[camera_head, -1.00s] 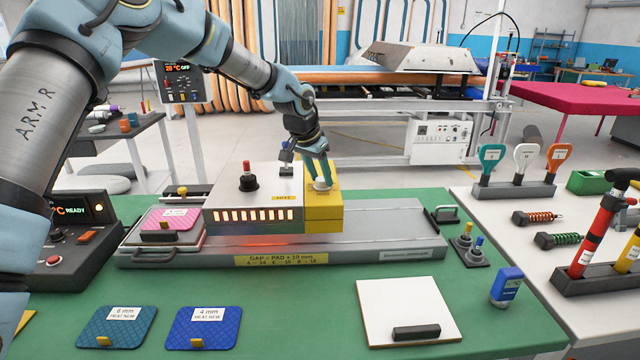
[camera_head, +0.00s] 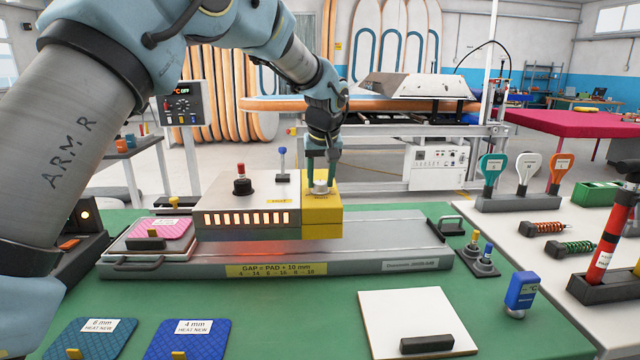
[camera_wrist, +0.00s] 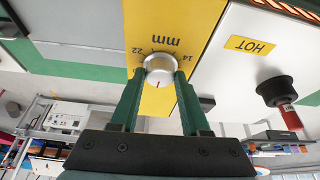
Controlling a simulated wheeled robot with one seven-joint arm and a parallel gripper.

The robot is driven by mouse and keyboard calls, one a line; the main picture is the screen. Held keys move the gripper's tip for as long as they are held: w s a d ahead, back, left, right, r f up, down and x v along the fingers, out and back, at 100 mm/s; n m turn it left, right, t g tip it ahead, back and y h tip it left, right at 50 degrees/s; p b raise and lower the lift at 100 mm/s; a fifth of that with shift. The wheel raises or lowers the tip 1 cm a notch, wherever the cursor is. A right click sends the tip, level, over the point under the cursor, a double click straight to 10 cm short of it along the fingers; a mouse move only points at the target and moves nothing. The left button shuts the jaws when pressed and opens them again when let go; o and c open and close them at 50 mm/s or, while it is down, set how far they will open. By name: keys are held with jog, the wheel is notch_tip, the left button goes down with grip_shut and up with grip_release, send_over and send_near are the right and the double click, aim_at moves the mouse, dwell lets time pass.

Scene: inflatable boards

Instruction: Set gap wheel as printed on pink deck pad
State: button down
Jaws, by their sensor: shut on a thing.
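The gap wheel is a pale round knob (camera_wrist: 159,70) on top of the yellow block (camera_head: 322,222) at the right end of the heater. My gripper (camera_head: 321,181) comes down over the yellow block and is shut on the knob. In the wrist view the green fingers hold it from both sides. A red mark on the knob points towards my gripper's palm. Scale numbers 14 and 22 and "mm" show around it; other numbers are hidden. The pink deck pad (camera_head: 165,229) lies on the tray left of the heater, its printed label too small to read.
The heater (camera_head: 258,190) glows beneath and carries a red-topped knob (camera_head: 241,176) and a HOT label. A rail sign (camera_head: 283,270) reads "GAP = PAD + 10 mm". Blue pads (camera_head: 187,338) and a white board (camera_head: 415,315) lie in front.

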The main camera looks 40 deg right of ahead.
jog(key=shift+n, duration=0.4)
jog(key=shift+c, duration=1.9)
grip_release()
jog(key=b+v, duration=0.2)
jog(key=v, duration=0.8)
jog(key=shift+r+b, duration=0.3)
jog(key=shift+r, duration=0.05)
jog(key=shift+s+d, duration=0.1)
